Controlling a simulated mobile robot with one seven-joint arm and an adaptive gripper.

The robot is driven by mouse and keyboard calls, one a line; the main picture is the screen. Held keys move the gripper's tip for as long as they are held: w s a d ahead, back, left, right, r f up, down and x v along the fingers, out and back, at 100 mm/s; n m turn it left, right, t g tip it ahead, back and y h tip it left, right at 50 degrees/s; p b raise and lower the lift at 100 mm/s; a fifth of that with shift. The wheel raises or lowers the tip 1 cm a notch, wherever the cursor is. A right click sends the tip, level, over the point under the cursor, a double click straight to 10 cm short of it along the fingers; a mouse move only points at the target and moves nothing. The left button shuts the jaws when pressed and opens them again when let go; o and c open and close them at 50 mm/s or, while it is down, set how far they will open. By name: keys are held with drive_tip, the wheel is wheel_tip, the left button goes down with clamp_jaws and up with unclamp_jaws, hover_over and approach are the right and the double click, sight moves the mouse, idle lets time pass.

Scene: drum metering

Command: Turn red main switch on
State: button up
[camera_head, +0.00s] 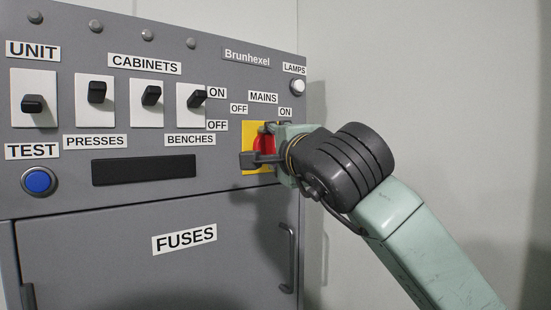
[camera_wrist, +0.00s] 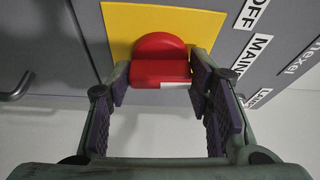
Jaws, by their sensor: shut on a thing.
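The red main switch (camera_head: 262,146) is a rounded knob on a yellow plate (camera_head: 249,132), below the MAINS label and its OFF and ON labels. My gripper (camera_head: 267,143) is at the switch from the right, its fingers partly covering it. In the wrist view, the red switch (camera_wrist: 160,58) sits on the yellow plate (camera_wrist: 118,28). The fingers of my gripper (camera_wrist: 160,80) are on either side of its grip bar, shut on it. A white mark shows at the bar's edge. I cannot tell the exact angle of the switch.
Black toggle switches, including the BENCHES switch (camera_head: 192,98), are to the left. A blue TEST button (camera_head: 39,181) is lower left. The fuse door (camera_head: 150,265) with a vertical handle (camera_head: 289,258) is below. Right of the panel is a bare wall.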

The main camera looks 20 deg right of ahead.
drive_tip(key=m+g, duration=0.1)
drive_tip(key=m, duration=0.3)
drive_tip(key=m+g+y+p, duration=0.1)
drive_tip(key=m+g, duration=0.1)
drive_tip(key=m, duration=0.2)
drive_tip(key=shift+d+r+g, duration=0.1)
drive_tip(key=shift+r+g, duration=0.1)
drive_tip(key=shift+g, duration=0.1)
drive_tip(key=shift+y, duration=0.3)
drive_tip(key=o, duration=1.1)
drive_tip(key=shift+o, duration=0.2)
drive_tip(key=v, duration=1.1)
drive_tip(key=shift+s, duration=0.4)
